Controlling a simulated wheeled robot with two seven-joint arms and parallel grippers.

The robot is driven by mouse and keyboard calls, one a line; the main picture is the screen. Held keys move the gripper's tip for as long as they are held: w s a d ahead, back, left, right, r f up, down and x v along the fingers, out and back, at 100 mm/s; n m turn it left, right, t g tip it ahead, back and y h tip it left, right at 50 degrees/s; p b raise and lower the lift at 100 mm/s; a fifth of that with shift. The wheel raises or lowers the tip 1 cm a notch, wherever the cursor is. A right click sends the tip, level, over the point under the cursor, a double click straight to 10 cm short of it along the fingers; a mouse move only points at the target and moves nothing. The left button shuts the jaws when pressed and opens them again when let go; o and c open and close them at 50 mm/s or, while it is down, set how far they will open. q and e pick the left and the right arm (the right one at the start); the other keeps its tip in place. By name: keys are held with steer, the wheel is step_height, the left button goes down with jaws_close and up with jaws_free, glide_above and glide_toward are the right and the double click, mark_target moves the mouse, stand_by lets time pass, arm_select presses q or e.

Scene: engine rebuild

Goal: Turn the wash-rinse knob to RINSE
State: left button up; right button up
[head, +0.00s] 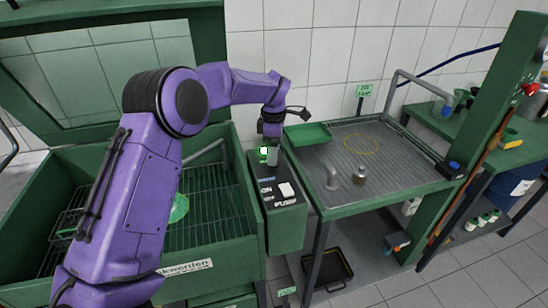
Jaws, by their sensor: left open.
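The green control box (286,228) stands between the wash basin and the drain table. Its dark top carries a white pump switch (286,190) with ON and PUMP lettering. My left gripper (271,152) points down over the far end of this top, open. A small bright green patch (264,151) shows right at its fingers. The wash-rinse knob cannot be made out; the gripper covers that end of the panel. I cannot tell whether the fingers touch anything. My right gripper is out of view.
The green wash basin (212,253) with a raised lid (100,65) lies left, under my arm. A green post (484,125) stands farther right.

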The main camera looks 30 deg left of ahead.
arm_select(q)
steer(key=shift+f, duration=1.75)
steer(key=c, duration=1.1)
steer(key=shift+o, duration=0.2)
